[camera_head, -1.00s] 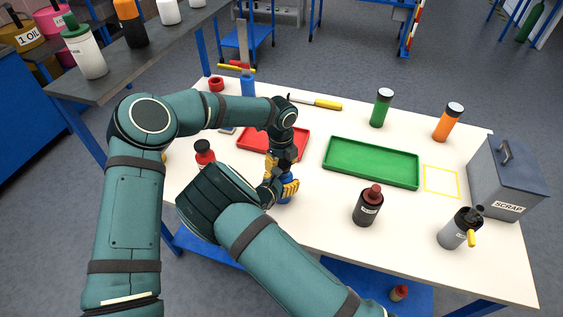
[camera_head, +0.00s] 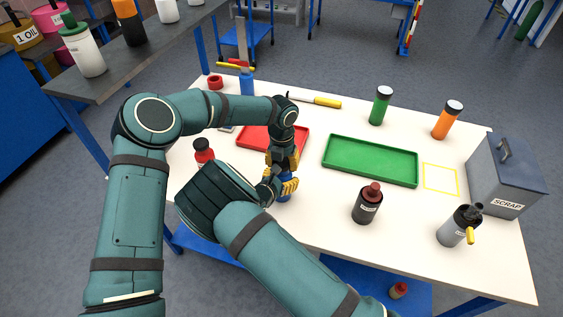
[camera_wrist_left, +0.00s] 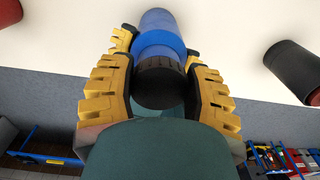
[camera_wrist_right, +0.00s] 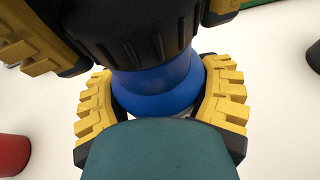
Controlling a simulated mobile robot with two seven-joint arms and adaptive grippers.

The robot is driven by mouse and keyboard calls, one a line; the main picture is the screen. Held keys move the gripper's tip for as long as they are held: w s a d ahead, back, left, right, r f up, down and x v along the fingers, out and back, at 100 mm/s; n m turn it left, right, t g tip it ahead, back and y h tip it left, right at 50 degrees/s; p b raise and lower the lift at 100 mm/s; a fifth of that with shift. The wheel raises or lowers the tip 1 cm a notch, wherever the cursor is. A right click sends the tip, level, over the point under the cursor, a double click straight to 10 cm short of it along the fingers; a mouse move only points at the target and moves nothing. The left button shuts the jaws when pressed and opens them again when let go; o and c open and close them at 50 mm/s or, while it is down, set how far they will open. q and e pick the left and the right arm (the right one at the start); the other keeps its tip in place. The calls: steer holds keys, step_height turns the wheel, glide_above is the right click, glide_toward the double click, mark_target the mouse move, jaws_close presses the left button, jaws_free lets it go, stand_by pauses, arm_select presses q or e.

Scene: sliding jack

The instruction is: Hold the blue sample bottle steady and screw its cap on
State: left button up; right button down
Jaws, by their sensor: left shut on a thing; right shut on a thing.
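The blue sample bottle (camera_head: 284,198) stands upright near the table's front edge, mostly hidden by my grippers in the head view. My right gripper (camera_head: 285,187) is shut around its body; the blue shoulder (camera_wrist_right: 160,90) shows between the yellow fingers in the right wrist view. My left gripper (camera_head: 282,160) points down from above and is shut on the black ribbed cap (camera_wrist_left: 160,82). The cap (camera_wrist_right: 130,38) meets the blue shoulder with no gap that I can see. The threads are hidden.
A red tray (camera_head: 250,136) lies behind my grippers, and a green tray (camera_head: 368,178) lies to their right. A dark bottle (camera_head: 367,203) stands to the right, a red bottle (camera_head: 203,152) to the left. A scrap bin (camera_head: 505,180) is at the far right.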

arm_select(q)
steer(key=m, duration=0.5)
steer(key=shift+d, duration=0.1)
steer(key=o, duration=0.8)
steer(key=shift+r, duration=2.25)
